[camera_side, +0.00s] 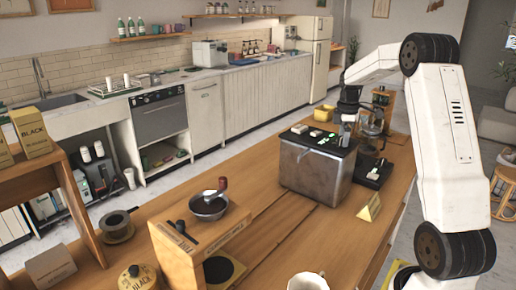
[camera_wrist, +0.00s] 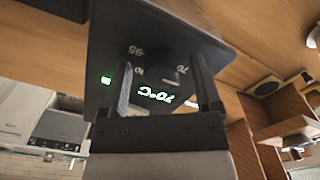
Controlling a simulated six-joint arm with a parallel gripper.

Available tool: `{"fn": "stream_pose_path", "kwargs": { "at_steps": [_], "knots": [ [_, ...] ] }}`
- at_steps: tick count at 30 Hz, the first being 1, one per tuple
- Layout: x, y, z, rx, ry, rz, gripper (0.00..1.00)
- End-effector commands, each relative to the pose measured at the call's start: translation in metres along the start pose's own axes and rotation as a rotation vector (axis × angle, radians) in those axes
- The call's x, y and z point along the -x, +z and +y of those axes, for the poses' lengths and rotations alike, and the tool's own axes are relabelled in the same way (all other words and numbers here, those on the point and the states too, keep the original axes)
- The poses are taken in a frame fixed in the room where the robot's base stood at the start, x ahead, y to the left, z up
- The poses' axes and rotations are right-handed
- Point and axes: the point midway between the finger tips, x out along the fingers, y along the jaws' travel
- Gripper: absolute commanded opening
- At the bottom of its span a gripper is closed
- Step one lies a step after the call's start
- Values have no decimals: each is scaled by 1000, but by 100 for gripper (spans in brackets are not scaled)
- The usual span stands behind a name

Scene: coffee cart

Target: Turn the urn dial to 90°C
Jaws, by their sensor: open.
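The urn (camera_side: 312,172) is a metal box with a black top, standing on the wooden counter in the side view. In the wrist view its black panel (camera_wrist: 155,35) carries printed marks, one reading 95, and a green lit display (camera_wrist: 155,95) that reads 70°C upside down. The dial (camera_wrist: 178,75) is a small dark knob on this panel. My gripper (camera_wrist: 163,62) is open, with the dial seen between its fingers, nearer the right one. I cannot tell whether they touch. In the side view my gripper (camera_side: 347,130) is over the right part of the urn's top.
A glass coffee pot (camera_side: 372,125) stands on a stand right behind the urn. A black scale-like tray (camera_side: 373,172) and a yellow tent card (camera_side: 369,208) are to the right. Counter left of the urn is clear.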

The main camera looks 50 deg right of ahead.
Motion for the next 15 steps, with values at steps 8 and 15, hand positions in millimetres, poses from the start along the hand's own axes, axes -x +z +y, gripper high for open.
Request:
{"fn": "stream_pose_path", "kwargs": {
  "at_steps": [8,15],
  "knots": [
    [0,0,0,0,-1,0,27],
    [0,0,0,-2,0,0,0]
  ]
}}
